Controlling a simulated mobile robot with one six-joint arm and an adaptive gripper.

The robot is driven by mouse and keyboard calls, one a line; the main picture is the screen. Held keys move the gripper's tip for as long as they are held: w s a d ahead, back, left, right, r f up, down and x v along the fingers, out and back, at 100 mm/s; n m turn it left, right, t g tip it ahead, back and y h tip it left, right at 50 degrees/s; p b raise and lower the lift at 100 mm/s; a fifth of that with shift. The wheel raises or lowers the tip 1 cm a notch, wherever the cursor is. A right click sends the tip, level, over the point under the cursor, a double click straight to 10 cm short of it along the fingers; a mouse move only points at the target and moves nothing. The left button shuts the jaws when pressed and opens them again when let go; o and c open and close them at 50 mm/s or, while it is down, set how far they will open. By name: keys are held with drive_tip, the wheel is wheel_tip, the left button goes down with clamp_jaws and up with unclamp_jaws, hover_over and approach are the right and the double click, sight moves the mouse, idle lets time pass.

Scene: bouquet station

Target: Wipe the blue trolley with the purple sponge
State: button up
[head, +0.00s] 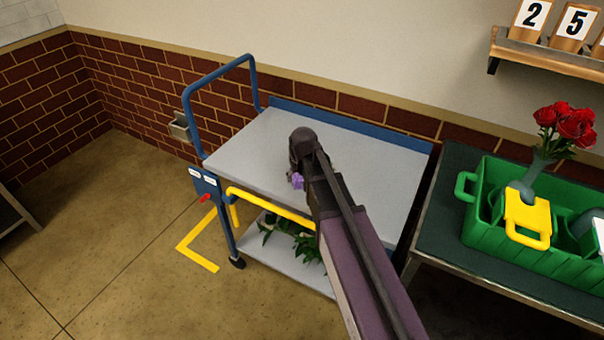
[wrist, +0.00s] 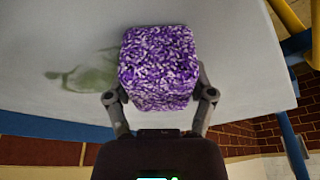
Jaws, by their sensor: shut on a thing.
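The purple sponge (wrist: 158,68) is a speckled purple and white block held between the two fingers of my gripper (wrist: 160,98) in the wrist view. In the head view a small part of the sponge (head: 297,181) shows beside my gripper (head: 300,165), over the trolley's top. The blue trolley (head: 352,140) has a grey top shelf, blue frame and handle. In the wrist view a greenish smear (wrist: 85,75) lies on the grey top, left of the sponge. I cannot tell whether the sponge touches the top.
Green leaves (head: 290,240) lie on the trolley's lower shelf. A yellow bar (head: 268,204) runs along the trolley's front. A brick wall stands behind.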

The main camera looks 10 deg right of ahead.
drive_tip(key=shift+s+a, duration=0.3)
drive_tip(key=shift+s, duration=0.15)
drive_tip(key=shift+s+d, duration=0.1)
drive_tip(key=shift+s, duration=0.05)
drive_tip(key=shift+s+d, duration=0.45)
drive_tip(key=shift+d, duration=0.35)
drive_tip(key=shift+w, duration=0.15)
drive_tip(key=shift+w+d, duration=1.15)
drive_tip(key=shift+w, duration=0.25)
drive_tip(key=shift+w+d, duration=0.1)
drive_tip(key=shift+w, duration=0.05)
drive_tip(key=shift+w+d, duration=0.5)
drive_tip(key=shift+w, duration=0.25)
drive_tip(key=shift+w+d, duration=0.5)
drive_tip(key=shift+w, duration=0.2)
